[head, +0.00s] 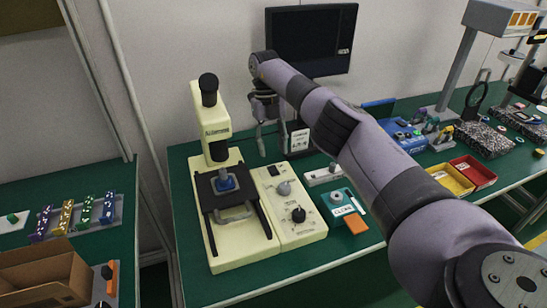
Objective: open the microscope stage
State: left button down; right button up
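The cream microscope (212,122) stands on the green bench, with a black eyepiece on top and a dark objective below. Its black stage (213,198) sits under the objective, between two dark rails on the cream base. A blue-topped piece (224,182) lies on the stage. A grey bar handle (234,215) is at the stage's front. My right arm crosses from the lower right, and my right gripper (270,147) hangs fingers down to the right of the microscope, apart from the handle. Its fingers look spread and empty. My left gripper is out of view.
A cream control panel (292,216) with knobs is right of the stage. A teal box (340,203) and orange block (355,223) lie beyond it. A monitor (310,40) is behind. Yellow (450,180) and red (474,173) trays sit at right.

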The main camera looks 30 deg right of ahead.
aim_at(245, 191)
jog(key=k, duration=1.5)
